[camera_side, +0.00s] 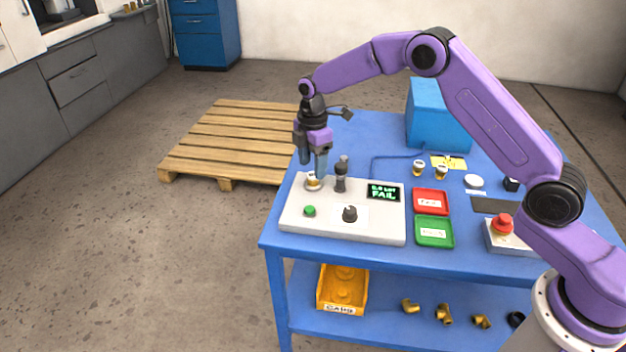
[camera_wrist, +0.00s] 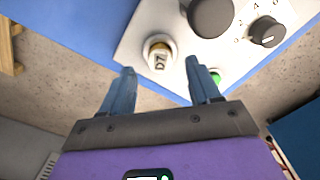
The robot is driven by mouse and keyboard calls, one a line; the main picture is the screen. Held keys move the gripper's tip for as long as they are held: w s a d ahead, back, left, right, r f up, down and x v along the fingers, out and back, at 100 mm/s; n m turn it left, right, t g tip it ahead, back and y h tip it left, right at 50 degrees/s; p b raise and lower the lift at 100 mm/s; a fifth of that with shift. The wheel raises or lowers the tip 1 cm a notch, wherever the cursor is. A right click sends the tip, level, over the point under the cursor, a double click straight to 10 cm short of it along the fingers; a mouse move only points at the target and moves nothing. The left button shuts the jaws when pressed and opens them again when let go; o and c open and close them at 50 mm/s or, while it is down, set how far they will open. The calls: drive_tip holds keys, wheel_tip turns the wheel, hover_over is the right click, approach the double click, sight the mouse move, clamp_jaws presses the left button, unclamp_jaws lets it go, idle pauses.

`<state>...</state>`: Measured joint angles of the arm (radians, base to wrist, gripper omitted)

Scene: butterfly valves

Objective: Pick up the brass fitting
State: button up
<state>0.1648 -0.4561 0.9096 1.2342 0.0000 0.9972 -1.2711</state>
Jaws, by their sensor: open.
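A small brass fitting (camera_side: 313,182) with a white label sits upright on the left back part of the light grey test panel (camera_side: 375,231). In the wrist view the fitting (camera_wrist: 160,56) shows a tag that reads "D7". My gripper (camera_side: 313,167) is just above the fitting with its fingers pointing down. In the wrist view my gripper (camera_wrist: 161,68) is open and empty, with the fitting beyond and between the fingertips. I cannot tell whether a finger touches it.
A dark upright clamp (camera_side: 340,176) stands close right of the fitting. The panel's screen (camera_side: 383,192) reads "FAIL". Red (camera_side: 431,202) and green (camera_side: 434,232) trays lie to its right. Two similar fittings (camera_side: 418,167) stand farther back. Brass elbows (camera_side: 444,314) lie on the lower shelf.

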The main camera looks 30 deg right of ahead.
sight(313, 175)
drive_tip(key=shift+f, duration=1.5)
clamp_jaws()
drive_tip(key=shift+r, duration=0.1)
